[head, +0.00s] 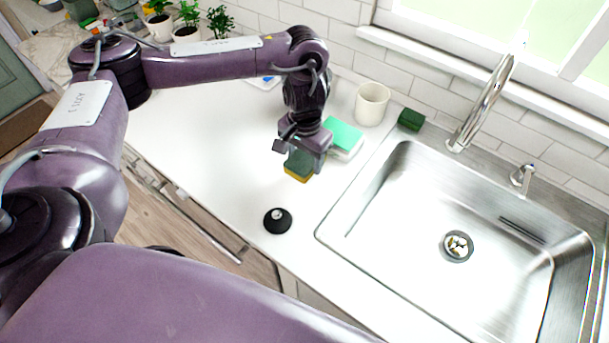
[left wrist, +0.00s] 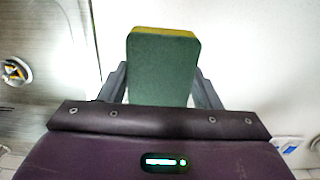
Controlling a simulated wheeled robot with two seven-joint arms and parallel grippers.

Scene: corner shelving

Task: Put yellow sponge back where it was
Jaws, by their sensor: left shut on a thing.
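The yellow sponge (head: 299,166) has a dark green scouring side and a yellow side. My left gripper (head: 300,150) is shut on it, over the white counter left of the sink. In the left wrist view the sponge (left wrist: 163,70) stands between the two fingers, its green face toward the camera and a yellow strip along its far edge. I cannot tell whether the sponge touches the counter. Its upper part is partly hidden by the gripper in the head view. My right gripper is not in view.
A teal-and-white sponge (head: 343,138) lies just right of my left gripper. Behind it stand a white cup (head: 371,104) and a dark green sponge (head: 411,119). A black round stopper (head: 278,220) sits nearer me. The steel sink (head: 400,235) is at right. Counter at left is clear.

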